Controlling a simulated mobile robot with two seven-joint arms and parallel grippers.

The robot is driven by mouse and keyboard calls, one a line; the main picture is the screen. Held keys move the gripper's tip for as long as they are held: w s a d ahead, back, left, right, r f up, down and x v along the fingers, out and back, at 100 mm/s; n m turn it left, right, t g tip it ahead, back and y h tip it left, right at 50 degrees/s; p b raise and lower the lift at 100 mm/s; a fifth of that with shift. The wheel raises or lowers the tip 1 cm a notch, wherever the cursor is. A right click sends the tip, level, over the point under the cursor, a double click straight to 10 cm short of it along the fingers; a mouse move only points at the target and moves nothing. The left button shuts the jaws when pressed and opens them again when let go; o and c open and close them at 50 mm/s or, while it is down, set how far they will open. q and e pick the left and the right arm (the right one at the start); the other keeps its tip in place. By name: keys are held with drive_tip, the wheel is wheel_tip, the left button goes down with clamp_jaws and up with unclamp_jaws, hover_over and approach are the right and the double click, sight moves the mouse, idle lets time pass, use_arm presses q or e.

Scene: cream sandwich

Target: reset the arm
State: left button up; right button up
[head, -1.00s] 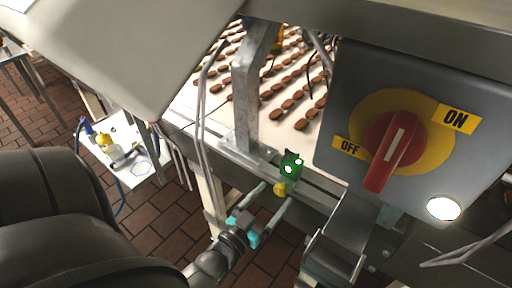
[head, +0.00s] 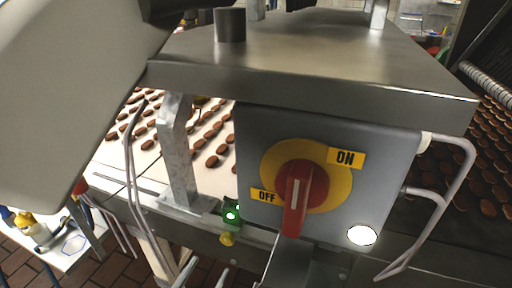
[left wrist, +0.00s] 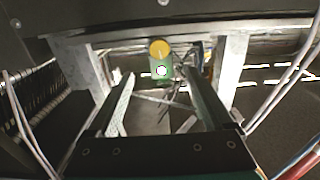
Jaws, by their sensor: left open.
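My left gripper (head: 205,275) shows only by its fingertips at the bottom edge of the head view. In the left wrist view its two fingers (left wrist: 160,82) are spread apart with nothing between them. A small green box (head: 231,213) with lit spots and a yellow knob (head: 227,239) is on the machine's rail, above the fingertips in the picture. In the left wrist view the green box (left wrist: 161,70) and yellow knob (left wrist: 160,48) appear beyond the finger ends, apart from them. My right gripper is not in view.
A grey switch box (head: 385,165) carries a red rotary switch (head: 296,190), its handle pointing down near OFF. A metal shelf (head: 330,65) juts out above it. Brown biscuits lie on a white belt (head: 145,165) behind a metal post (head: 177,150). A white side table (head: 70,245) stands lower left.

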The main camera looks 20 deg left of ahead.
use_arm(q)
drive_tip(key=s+d+f+g+b, duration=0.1)
drive_tip(key=s+d+f+g, duration=0.15)
drive_tip(key=f, duration=0.75)
drive_tip(key=s+d+f+m+g+h+b, duration=0.15)
drive_tip(key=s+f+g, duration=0.25)
drive_tip(key=f, duration=0.6)
drive_tip(key=s+d+f+g+b, duration=0.1)
drive_tip(key=s+f+g, duration=0.2)
drive_tip(key=f, duration=0.7)
drive_tip(key=s+f+m+g+b, duration=0.1)
drive_tip(key=s+f+g+b, duration=0.2)
drive_tip(key=s+f+g, duration=0.4)
drive_tip(key=s+f, duration=0.6)
drive_tip(key=s, duration=0.3)
drive_tip(key=shift+s+d+f, duration=0.2)
drive_tip(key=shift+s+f, duration=0.05)
drive_tip(key=shift+f, duration=0.1)
drive_tip(key=shift+m+g+y, duration=0.25)
idle(0.5)
